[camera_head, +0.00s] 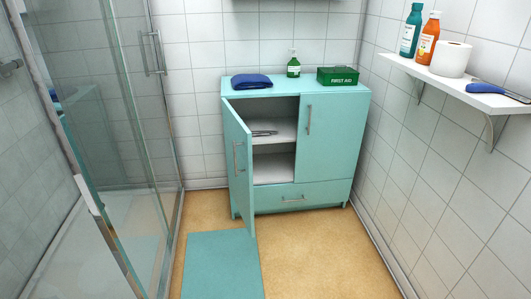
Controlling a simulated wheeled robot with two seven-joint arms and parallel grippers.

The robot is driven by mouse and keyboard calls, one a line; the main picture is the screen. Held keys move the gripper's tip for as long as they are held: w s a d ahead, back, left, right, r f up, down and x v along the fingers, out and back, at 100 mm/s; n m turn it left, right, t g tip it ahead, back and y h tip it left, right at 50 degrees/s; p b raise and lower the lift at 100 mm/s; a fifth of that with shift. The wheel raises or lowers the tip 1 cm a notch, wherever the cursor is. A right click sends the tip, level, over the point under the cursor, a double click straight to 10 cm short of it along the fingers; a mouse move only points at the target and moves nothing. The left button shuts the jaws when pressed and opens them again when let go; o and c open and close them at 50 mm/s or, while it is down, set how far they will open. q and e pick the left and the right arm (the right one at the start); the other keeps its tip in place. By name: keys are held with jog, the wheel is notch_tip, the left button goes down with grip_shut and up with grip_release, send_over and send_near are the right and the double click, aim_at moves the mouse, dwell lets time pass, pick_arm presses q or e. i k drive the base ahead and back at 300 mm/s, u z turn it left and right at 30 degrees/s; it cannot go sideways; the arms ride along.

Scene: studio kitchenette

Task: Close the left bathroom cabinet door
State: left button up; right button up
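The teal bathroom cabinet (327,192) stands against the back tiled wall. Its left door (239,162) is swung open toward me, with a metal bar handle (236,158) on its outer face. The opening shows white shelves, and a dark metallic item (265,133) lies on the upper shelf. The right door (323,138) is shut and has its own bar handle (309,120). The drawer below is shut. Neither of my grippers is in view.
A glass shower enclosure (120,110) stands along the left. A teal mat (222,268) lies on the floor before the open door. A wall shelf (455,88) with bottles and a paper roll juts out at right. A folded blue cloth, green bottle and first aid box top the cabinet. Floor at front right is clear.

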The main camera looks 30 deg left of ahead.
aim_at(238, 137)
jog(key=z, duration=0.15)
jog(key=i, duration=1)
jog(key=u, duration=0.25)
